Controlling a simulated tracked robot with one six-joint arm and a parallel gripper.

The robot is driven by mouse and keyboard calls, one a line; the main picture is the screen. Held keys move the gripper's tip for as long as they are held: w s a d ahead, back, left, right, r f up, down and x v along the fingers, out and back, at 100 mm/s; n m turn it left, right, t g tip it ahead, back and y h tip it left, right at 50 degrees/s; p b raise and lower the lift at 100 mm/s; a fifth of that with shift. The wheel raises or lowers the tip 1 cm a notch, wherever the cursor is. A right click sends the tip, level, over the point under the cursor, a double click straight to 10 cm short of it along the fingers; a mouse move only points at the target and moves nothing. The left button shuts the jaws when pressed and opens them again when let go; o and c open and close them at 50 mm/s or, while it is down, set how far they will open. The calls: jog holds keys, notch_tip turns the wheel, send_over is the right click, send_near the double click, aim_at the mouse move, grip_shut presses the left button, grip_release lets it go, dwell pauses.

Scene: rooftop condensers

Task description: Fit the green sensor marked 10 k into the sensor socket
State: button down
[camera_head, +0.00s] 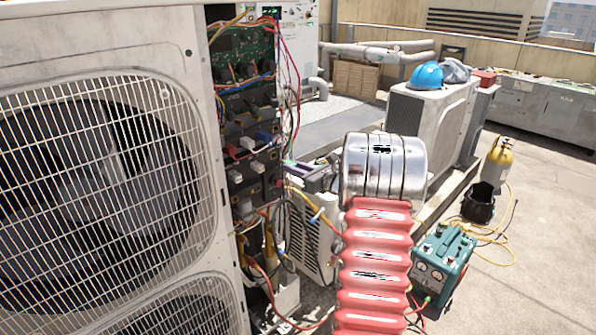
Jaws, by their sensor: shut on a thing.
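My gripper (293,167) is at the open side of the large condenser, beside the lower part of its circuit boards. It is small in the picture and partly hidden behind my own silver wrist and red arm sleeve. It is shut on a small part that seems to be the green sensor, mostly hidden; no 10 k marking can be read. I cannot make out the sensor socket among the boards and connectors (245,150), nor whether the held part touches anything.
The large condenser (188,270) with its fan grille fills the left. Loose wires (290,60) hang along its open bay. The right floor is mostly clear.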

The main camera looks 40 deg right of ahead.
aim_at(286, 161)
jog(key=shift+w, duration=1.4)
jog(key=shift+r, duration=0.15)
jog(key=shift+w+a, duration=0.1)
jog(key=shift+w, duration=1.6)
dwell(1.9)
jog(key=c, duration=1.5)
grip_release()
jog(key=shift+c, duration=0.2)
